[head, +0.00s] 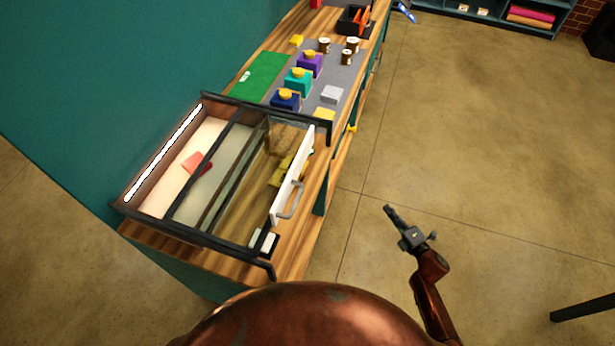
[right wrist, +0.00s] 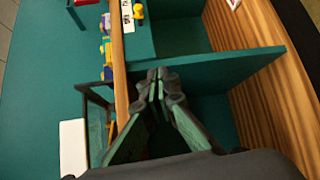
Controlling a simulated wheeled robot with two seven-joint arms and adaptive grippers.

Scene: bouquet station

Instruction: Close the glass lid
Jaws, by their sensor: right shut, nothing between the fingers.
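A dark-framed glass case (head: 190,230) stands on the near end of the wooden counter. A white front panel with a grey handle (head: 293,200) is on its right side; I cannot tell for certain how far the glass lid (head: 232,165) is open. Inside lie a coral-red piece (head: 196,163) and tan and yellow items. My right gripper (head: 389,210) is shut and empty over the floor, to the right of the case and apart from the handle. Its closed fingers also show in the right wrist view (right wrist: 158,78). My left gripper is out of view.
Farther along the counter (head: 141,238) are a green mat (head: 263,76), a grey mat with colored blocks (head: 285,100), and small brown jars (head: 347,57). Teal shelf compartments (right wrist: 215,60) lie close to my right fingers. Open floor (head: 480,150) extends to the right.

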